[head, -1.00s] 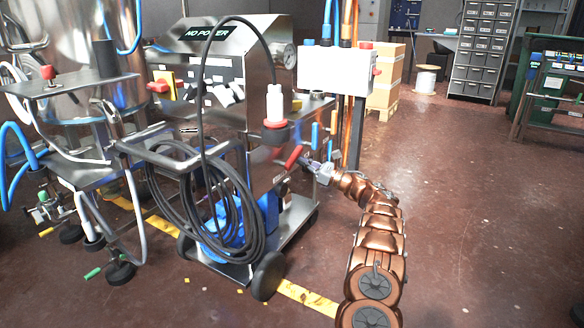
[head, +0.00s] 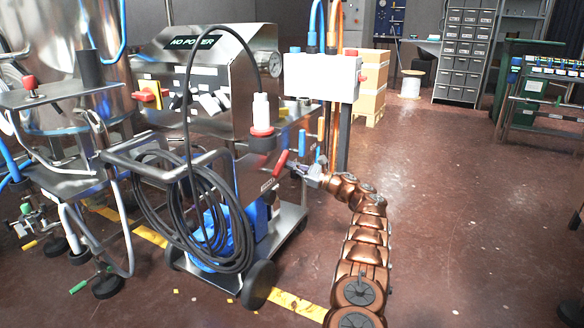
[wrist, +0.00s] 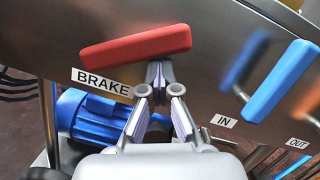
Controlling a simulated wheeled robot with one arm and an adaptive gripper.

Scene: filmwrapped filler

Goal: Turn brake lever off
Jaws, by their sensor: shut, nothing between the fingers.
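The brake lever is a red handle (wrist: 136,46) on the steel side of the machine. In the wrist view it lies almost level, its right end slightly higher, above a "BRAKE" label (wrist: 102,82). My gripper (wrist: 159,74) is shut and empty, with its fingertips just below the lever's middle-right part. I cannot tell whether they touch it. In the head view the red lever (head: 281,163) is tilted, its upper end to the right, and my gripper (head: 298,171) is just to its right, at the machine's side.
A blue lever (wrist: 281,82) marked "IN" and an orange one (wrist: 307,135) marked "OUT" are right of the brake lever. A blue motor (wrist: 92,116) sits below. The cart (head: 205,85) carries a coiled black hose (head: 165,205). Open floor (head: 450,200) lies to the right.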

